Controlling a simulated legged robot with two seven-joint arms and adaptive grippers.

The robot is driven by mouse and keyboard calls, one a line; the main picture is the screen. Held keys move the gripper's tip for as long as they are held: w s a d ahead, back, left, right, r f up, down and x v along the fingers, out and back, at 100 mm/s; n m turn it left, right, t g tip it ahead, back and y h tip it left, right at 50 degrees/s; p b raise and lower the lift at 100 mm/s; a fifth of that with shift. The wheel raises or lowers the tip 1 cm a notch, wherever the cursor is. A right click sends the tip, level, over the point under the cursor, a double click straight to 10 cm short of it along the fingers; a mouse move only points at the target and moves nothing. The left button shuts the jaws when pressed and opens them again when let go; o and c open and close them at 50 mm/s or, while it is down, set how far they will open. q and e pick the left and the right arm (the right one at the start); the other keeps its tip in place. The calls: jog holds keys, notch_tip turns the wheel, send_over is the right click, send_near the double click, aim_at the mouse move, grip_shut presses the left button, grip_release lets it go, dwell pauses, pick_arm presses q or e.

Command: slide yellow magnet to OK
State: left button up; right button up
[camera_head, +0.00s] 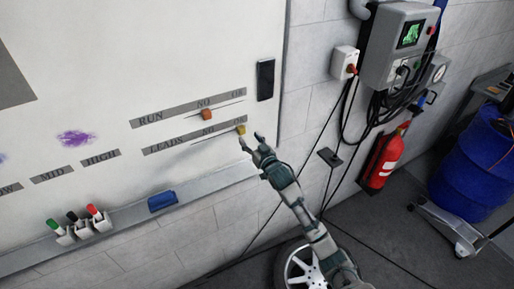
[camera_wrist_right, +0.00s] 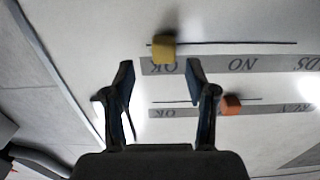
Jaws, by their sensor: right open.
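The yellow magnet (camera_head: 241,130) sits on the thin line of the LEADS strip (camera_head: 194,138), at the OK label near its right end. In the wrist view, turned upside down, the yellow magnet (camera_wrist_right: 163,48) is on its line beside the OK lettering. My right gripper (camera_head: 251,141) is at the board just below and right of the magnet. In the wrist view the right gripper (camera_wrist_right: 160,74) has its two fingers spread wide, with the magnet just beyond the tips and apart from them. My left gripper is not in view.
An orange magnet (camera_head: 206,114) sits at NO on the RUN strip above. A black device (camera_head: 265,80) is fixed at the board's right edge. A tray ledge below holds markers (camera_head: 93,213) and a blue eraser (camera_head: 162,201). A red extinguisher (camera_head: 384,160) hangs at right.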

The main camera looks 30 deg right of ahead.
jog(key=s, duration=0.6)
jog(key=shift+s+d, duration=0.15)
jog(key=shift+d, duration=0.25)
jog(key=shift+a, duration=0.15)
